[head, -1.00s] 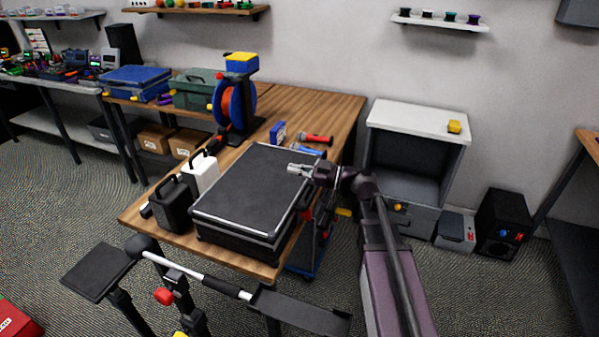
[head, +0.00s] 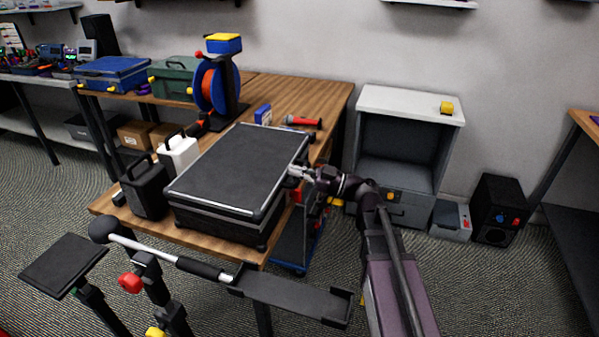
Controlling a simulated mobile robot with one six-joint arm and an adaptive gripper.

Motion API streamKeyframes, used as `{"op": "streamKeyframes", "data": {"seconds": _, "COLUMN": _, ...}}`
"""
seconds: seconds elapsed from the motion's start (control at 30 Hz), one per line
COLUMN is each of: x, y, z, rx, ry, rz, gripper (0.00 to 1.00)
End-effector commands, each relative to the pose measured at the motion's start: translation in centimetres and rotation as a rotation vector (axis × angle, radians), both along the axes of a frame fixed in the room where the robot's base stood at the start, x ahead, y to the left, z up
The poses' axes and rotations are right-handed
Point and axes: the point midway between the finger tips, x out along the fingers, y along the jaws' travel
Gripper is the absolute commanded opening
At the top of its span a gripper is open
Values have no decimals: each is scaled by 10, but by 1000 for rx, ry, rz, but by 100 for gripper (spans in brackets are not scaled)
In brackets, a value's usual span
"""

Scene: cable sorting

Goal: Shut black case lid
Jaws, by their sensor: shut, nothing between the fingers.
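The black case (head: 222,222) sits on the wooden table. Its flat black lid (head: 240,168), with silver edges, lies down over the case body. A slim gap or seam runs along the near side, and I cannot tell whether any latch is fastened. My gripper (head: 291,171) is shut and empty at the right edge of the lid. Its fingertips are close to the lid's silver rim, and I cannot tell whether they touch it.
A black jug (head: 146,190) and a white jug (head: 178,154) stand left of the case. A cable reel (head: 217,88) and a red torch (head: 302,121) are behind it. A dark stand with a tray (head: 290,292) is in front. A grey cabinet (head: 408,100) stands at the right.

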Motion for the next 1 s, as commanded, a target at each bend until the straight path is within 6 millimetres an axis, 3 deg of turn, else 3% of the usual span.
{"op": "streamKeyframes", "data": {"seconds": 0.1, "x": -2, "y": -1, "z": -17, "rx": 0, "ry": 1, "rz": 2, "gripper": 0}}
{"op": "streamKeyframes", "data": {"seconds": 0.4, "x": -3, "y": -4, "z": -39, "rx": -1, "ry": 0, "rz": 5, "gripper": 0}}
{"op": "streamKeyframes", "data": {"seconds": 1.0, "x": -3, "y": -6, "z": -47, "rx": -6, "ry": 2, "rz": 3, "gripper": 0}}
